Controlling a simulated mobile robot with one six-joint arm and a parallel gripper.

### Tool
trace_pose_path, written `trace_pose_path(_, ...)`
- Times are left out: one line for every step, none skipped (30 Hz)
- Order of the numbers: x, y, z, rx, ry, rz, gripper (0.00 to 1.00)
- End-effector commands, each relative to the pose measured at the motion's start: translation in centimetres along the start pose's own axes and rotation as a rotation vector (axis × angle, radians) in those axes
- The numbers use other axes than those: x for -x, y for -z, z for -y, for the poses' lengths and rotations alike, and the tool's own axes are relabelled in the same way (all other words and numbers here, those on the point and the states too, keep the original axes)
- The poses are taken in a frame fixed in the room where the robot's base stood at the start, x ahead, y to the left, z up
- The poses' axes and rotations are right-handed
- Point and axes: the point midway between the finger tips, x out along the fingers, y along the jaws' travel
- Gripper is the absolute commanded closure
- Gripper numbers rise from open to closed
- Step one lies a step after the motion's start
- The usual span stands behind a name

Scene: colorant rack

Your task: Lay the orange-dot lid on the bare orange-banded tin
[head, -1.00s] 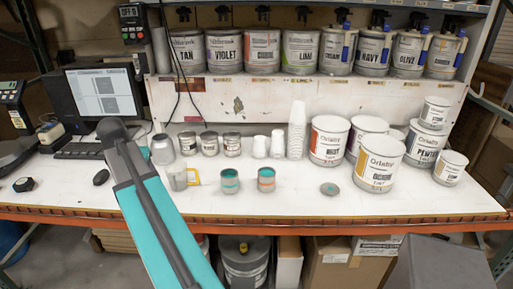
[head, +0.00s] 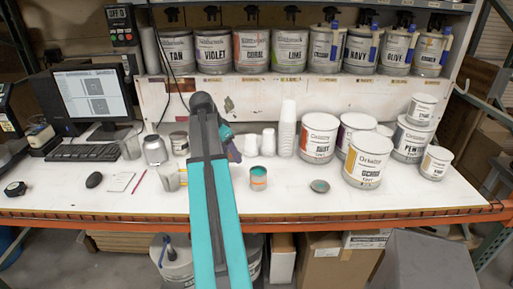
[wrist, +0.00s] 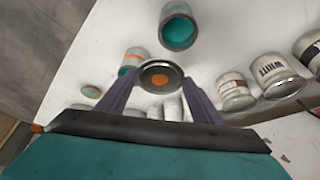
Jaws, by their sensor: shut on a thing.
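My gripper (wrist: 160,92) is shut on a round grey lid (wrist: 161,67) with an orange dot (wrist: 161,79), held between its purple fingers. In the head view my gripper (head: 235,150) is above the table, behind and left of the orange-banded tin; the lid cannot be made out there. The orange-banded tin (head: 258,184) stands upright and bare, teal paint showing inside. In the wrist view it appears to be the tin (wrist: 129,59) just beyond the lid, partly hidden by it. Another open tin with teal inside (wrist: 178,27) is farther up; my arm hides it in the head view.
A loose lid with a teal dot (head: 320,186) lies right of the orange-banded tin. Large pails, including an ochre-labelled one (head: 367,163), stand at the right. Stacked cups (head: 288,129) stand behind. The table front is mostly clear.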

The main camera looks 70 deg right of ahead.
Motion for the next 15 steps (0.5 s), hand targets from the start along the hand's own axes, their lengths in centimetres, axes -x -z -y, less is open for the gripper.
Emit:
trace_pose_path(-0.4,1.7,-1.0,-0.046,-0.02,0.0,0.6)
trace_pose_path(-0.7,2.5,-1.5,-0.07,-0.03,0.0,0.6)
trace_pose_path(-1.0,3.5,-2.2,-0.102,-0.043,0.0,0.6)
trace_pose_path(-1.2,4.1,-2.7,-0.124,-0.052,0.0,0.6)
trace_pose_path(-1.4,4.7,-3.2,-0.145,-0.061,0.0,0.6)
trace_pose_path(-1.7,5.5,-3.8,-0.17,-0.071,0.0,0.6)
trace_pose_path(-1.9,6.0,-4.2,-0.186,-0.077,0.0,0.6)
trace_pose_path(-2.0,6.4,-4.6,-0.201,-0.083,0.0,0.6)
trace_pose_path(-2.2,6.9,-5.0,-0.218,-0.09,0.0,0.6)
trace_pose_path(-2.3,7.2,-5.3,-0.228,-0.094,-0.001,0.6)
trace_pose_path(-2.4,7.4,-5.5,-0.236,-0.098,-0.001,0.6)
trace_pose_path(-2.5,7.6,-5.7,-0.245,-0.101,-0.001,0.6)
trace_pose_path(-2.5,7.7,-5.8,-0.25,-0.103,-0.001,0.6)
trace_pose_path(-2.5,7.8,-5.9,-0.254,-0.105,-0.001,0.6)
trace_pose_path(-2.6,7.9,-6.0,-0.257,-0.106,-0.001,0.6)
